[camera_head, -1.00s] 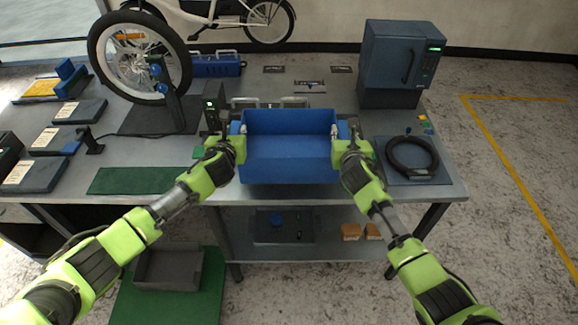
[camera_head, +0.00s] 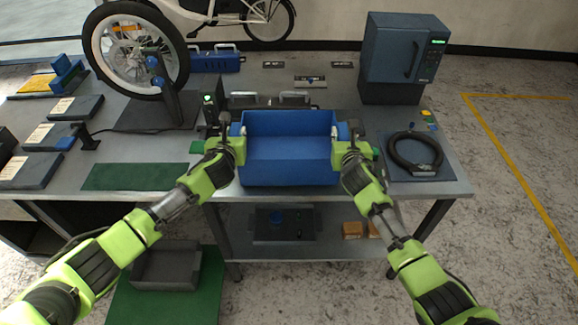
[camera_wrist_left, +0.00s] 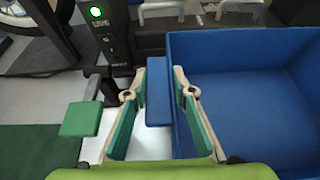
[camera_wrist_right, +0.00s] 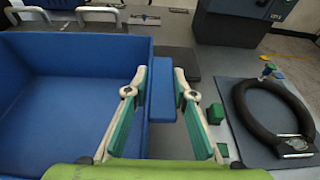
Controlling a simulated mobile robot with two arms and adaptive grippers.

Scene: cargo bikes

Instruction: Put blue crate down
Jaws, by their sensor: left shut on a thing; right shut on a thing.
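The blue crate (camera_head: 288,172) is an open, empty box at the front middle of the grey workbench, between my two grippers. My left gripper (camera_head: 238,136) is shut on the handle tab (camera_wrist_left: 158,95) at the crate's left side. My right gripper (camera_head: 346,136) is shut on the handle tab (camera_wrist_right: 162,92) at its right side. The crate looks level. Its underside is hidden, so I cannot tell whether it touches the bench top.
On the workbench (camera_head: 130,177), a wheel on a stand (camera_head: 140,50) is at left and a blue-grey machine (camera_head: 402,58) at back right. A black ring (camera_head: 412,153) lies on a mat at right. A green mat (camera_head: 133,177) lies bare at left. A grey bin (camera_head: 166,268) sits below.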

